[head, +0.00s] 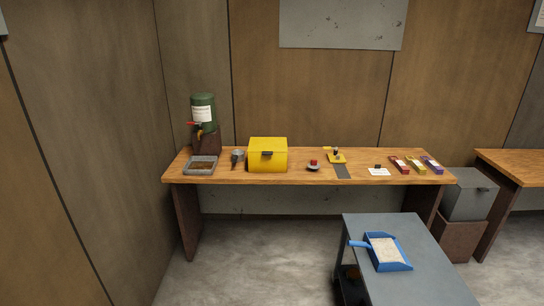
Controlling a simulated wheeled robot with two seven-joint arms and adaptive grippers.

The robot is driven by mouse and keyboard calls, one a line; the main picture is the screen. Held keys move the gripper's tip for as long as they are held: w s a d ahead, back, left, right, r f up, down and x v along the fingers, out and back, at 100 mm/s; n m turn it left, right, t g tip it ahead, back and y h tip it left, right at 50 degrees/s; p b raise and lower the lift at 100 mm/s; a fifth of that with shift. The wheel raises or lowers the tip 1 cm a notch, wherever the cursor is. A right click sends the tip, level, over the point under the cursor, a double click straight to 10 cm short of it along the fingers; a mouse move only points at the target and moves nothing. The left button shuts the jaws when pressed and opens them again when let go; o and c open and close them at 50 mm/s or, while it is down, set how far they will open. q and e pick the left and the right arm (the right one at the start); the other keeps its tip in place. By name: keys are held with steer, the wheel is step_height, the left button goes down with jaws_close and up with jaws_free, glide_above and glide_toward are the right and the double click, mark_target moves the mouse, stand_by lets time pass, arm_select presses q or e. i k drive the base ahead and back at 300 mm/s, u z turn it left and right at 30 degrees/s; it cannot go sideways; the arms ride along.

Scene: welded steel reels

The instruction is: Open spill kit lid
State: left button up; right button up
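A yellow box (268,156), which looks like the spill kit, stands on the wooden workbench (300,176), left of its middle. Its lid looks shut. A small dark latch or handle shows on its front face. Neither of my grippers is in the head view.
Left of the box are a green canister (203,112) with a red tap, a grey tray (200,165) and a funnel-like tool (237,157). Small items lie to the right. A grey cart (430,280) with a blue dustpan (388,252) stands in front at right. Floor before the box is clear.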

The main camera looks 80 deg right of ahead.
mark_target(267, 145)
steer(key=z, duration=2.5)
steer(key=i, duration=2.35)
steer(key=u, duration=0.85)
